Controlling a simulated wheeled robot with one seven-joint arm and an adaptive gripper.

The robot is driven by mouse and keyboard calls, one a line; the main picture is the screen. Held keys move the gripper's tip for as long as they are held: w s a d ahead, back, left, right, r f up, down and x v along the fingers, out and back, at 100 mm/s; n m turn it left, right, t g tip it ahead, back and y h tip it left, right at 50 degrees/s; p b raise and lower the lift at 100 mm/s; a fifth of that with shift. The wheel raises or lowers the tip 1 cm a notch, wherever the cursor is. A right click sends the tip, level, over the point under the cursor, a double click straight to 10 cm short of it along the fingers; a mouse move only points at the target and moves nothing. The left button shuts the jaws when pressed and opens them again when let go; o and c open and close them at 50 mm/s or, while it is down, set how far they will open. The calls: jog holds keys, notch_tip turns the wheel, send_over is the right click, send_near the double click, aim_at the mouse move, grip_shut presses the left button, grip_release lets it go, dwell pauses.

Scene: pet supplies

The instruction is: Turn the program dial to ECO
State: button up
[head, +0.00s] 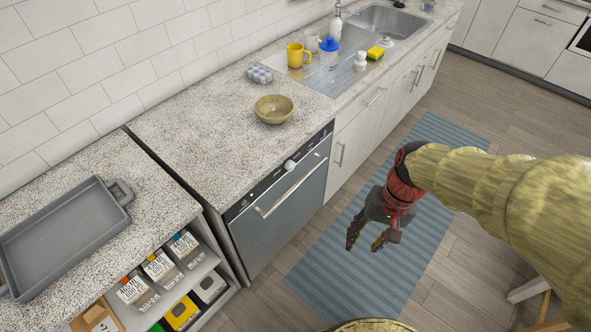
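The program dial (290,165) is a small white round knob on the dark control strip at the top of the dishwasher (282,203). The dishwasher has a grey steel front with a long bar handle (290,190), and its door is shut. The ECO mark and the dial's pointer are too small to read. My gripper (364,241) is to the right of the dishwasher, above the blue mat, pointing down. Its two dark fingers are spread apart with nothing between them. It is clear of the dial.
A bowl (273,109) stands on the counter above the dishwasher. A yellow mug (298,56) is by the sink (378,22). A grey tray (62,236) lies on the left counter, above shelves with boxes. The striped mat (330,277) has free room above it.

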aim_at(292, 168)
jog(key=shift+o, duration=1)
jog(key=w+a+f+m+g+y, duration=0.3)
jog(key=a+f+y, duration=0.2)
jog(key=a+f, duration=0.4)
jog(key=shift+w+f+m+y, duration=0.3)
jog(key=shift+f+m+y, duration=0.1)
jog(key=shift+f, duration=0.35)
jog(key=w+a+f+m+t+y, duration=0.2)
jog(key=w+a+f+m+y, duration=0.35)
jog(key=w+a+f, duration=0.2)
jog(key=w+d+f+m+t+y, duration=0.1)
jog(key=w+f+m+t, duration=0.1)
jog(key=w+f+t, duration=0.3)
jog(key=w+f+m+t+y, duration=0.1)
jog(key=w+t, duration=0.1)
jog(key=w, duration=0.4)
jog(key=w+d+r+t+h, duration=0.1)
jog(key=w+d+r+t, duration=0.15)
jog(key=w, duration=0.25)
jog(key=w+d+r+t+h, duration=0.1)
jog(key=w+d+r+t, duration=0.1)
jog(key=w+t, duration=0.3)
jog(key=shift+g, duration=0.45)
jog(key=b+x, duration=0.1)
jog(key=x, duration=0.7)
jog(key=shift+w+d, duration=0.1)
jog(key=shift+d, duration=0.05)
jog(key=shift+c, duration=0.6)
jog(key=shift+y, duration=0.25)
jog(key=c, duration=1)
